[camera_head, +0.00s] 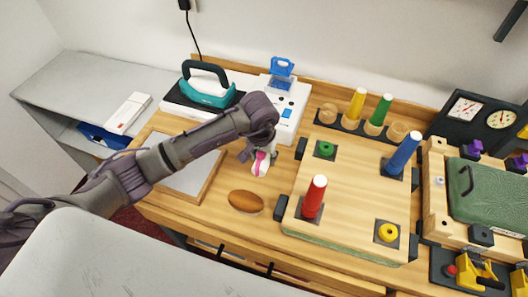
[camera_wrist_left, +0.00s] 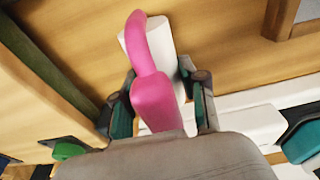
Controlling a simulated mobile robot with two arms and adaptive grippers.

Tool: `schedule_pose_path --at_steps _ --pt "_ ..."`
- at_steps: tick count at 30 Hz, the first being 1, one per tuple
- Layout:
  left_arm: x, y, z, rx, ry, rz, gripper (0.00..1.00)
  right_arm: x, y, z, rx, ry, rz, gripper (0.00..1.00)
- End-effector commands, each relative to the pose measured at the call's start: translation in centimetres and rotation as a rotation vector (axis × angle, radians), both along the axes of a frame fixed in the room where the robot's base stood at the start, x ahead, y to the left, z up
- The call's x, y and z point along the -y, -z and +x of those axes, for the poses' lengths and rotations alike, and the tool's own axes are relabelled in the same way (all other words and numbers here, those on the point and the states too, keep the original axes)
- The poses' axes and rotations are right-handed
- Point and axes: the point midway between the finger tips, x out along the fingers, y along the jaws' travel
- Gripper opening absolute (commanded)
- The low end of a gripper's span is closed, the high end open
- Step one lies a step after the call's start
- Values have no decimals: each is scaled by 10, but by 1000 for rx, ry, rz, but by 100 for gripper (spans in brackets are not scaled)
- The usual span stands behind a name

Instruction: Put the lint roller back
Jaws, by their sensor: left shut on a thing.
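The lint roller has a pink handle and a white roll (camera_head: 261,164). In the head view it is below my left gripper (camera_head: 259,152), over the wooden counter. In the left wrist view the pink handle (camera_wrist_left: 155,95) runs between the two fingers of my left gripper (camera_wrist_left: 157,88), which is shut on it. The white roll (camera_wrist_left: 160,38) lies beyond, partly behind the curved pink neck. I cannot tell whether the roller touches the counter. My right gripper is not in view.
A brown oval object (camera_head: 246,202) lies in front of the roller. A wooden board (camera_head: 348,190) with coloured pegs is to the right. A teal-and-black iron (camera_head: 207,88) and a white device (camera_head: 290,105) stand behind. A grey-panelled wooden frame (camera_head: 180,168) is to the left.

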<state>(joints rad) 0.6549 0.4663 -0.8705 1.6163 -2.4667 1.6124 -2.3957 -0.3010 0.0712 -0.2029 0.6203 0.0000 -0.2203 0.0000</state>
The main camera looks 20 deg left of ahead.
Motion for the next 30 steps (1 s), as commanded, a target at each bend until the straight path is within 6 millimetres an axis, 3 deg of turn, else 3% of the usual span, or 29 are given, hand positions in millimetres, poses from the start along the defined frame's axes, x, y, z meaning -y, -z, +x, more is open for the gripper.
schedule_pose_path --at_steps 10,11,15,25,30 --pt "0 4 1 3 -1 0 4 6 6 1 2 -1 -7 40" --pt "0 3 1 3 -1 0 45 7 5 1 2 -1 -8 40" --pt "0 2 1 2 -1 0 67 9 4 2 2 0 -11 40" --pt "0 0 0 1 -1 -1 67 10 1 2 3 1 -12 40" --pt "0 -16 0 7 0 -1 67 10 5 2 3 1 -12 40"
